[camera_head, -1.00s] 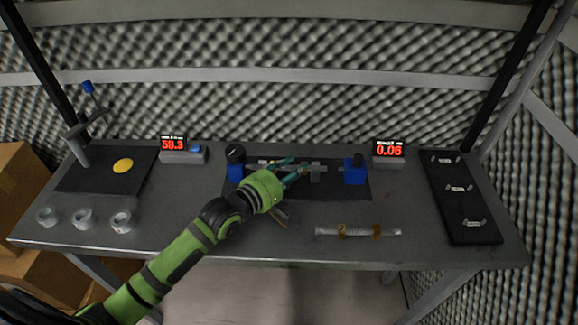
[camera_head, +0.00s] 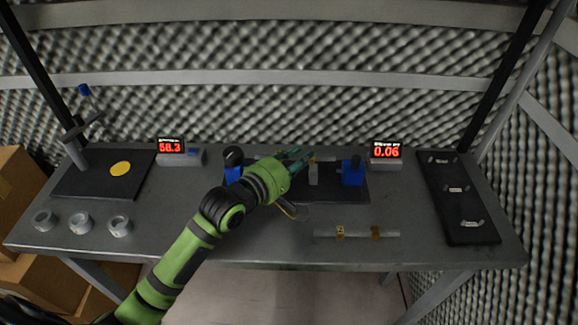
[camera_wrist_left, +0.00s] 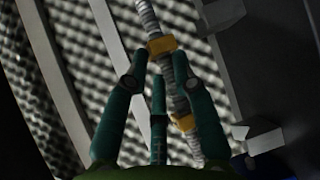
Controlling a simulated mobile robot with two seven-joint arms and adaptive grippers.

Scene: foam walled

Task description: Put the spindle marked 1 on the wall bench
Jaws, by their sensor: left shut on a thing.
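My left gripper (camera_head: 301,158) is above the dark mat with two blue blocks in the middle of the bench. In the left wrist view its green fingers (camera_wrist_left: 160,95) are shut on a grey ribbed spindle with orange bands (camera_wrist_left: 176,98). I cannot read a mark on it. A second grey spindle (camera_head: 357,234) with two orange bands lies near the front edge of the wall bench (camera_head: 210,225); its mark is too small to read. My right gripper is not in view.
Blue blocks (camera_head: 352,174) stand on the middle mat. Two red displays stand behind, left (camera_head: 171,146) and right (camera_head: 386,150). Several grey rings (camera_head: 80,223) sit at front left, near a stand on a dark mat (camera_head: 85,183). A dark board (camera_head: 458,210) lies at right.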

